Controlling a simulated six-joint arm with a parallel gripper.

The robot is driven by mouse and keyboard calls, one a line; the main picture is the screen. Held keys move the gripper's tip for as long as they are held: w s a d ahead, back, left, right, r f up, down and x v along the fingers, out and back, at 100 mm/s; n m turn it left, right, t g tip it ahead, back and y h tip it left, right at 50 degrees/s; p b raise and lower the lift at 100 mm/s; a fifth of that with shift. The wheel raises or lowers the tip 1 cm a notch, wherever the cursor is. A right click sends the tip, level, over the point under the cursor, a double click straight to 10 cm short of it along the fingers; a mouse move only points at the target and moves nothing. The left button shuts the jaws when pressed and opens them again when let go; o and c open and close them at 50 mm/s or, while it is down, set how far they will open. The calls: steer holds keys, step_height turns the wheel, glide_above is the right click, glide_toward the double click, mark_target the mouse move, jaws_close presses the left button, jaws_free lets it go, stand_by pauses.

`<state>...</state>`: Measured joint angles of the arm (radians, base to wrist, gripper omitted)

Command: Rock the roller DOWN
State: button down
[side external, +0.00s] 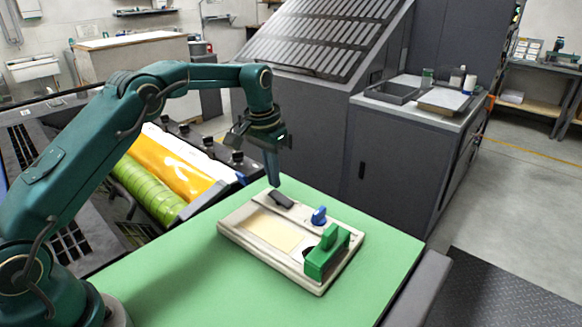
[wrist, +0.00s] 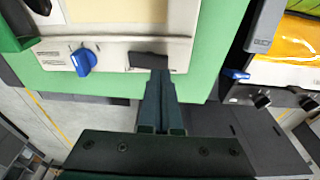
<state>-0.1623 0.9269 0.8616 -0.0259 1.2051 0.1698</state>
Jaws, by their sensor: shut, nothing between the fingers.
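A beige control panel (side external: 313,283) lies on the green table top. Near its far left corner is a small black rocker (side external: 281,200), likely the roller control; it also shows in the wrist view (wrist: 146,61). I cannot tell which way it is tilted. My gripper (side external: 275,183) is shut and empty, pointing down just above the rocker. In the wrist view my gripper's tips (wrist: 160,76) reach the right end of the rocker and overlap it; I cannot tell whether they touch.
The panel also carries a blue knob (side external: 319,216) and a green block-shaped handle (side external: 327,252). The green table top (side external: 195,275) is clear around the panel. Printing rollers, one green (side external: 148,190) and one orange (side external: 172,168), lie left behind it. A grey cabinet (side external: 380,160) stands behind.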

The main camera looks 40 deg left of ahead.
mark_target(274, 193)
steer(key=shift+f, duration=1.15)
stand_by(0.9)
steer(key=shift+r, duration=3.55)
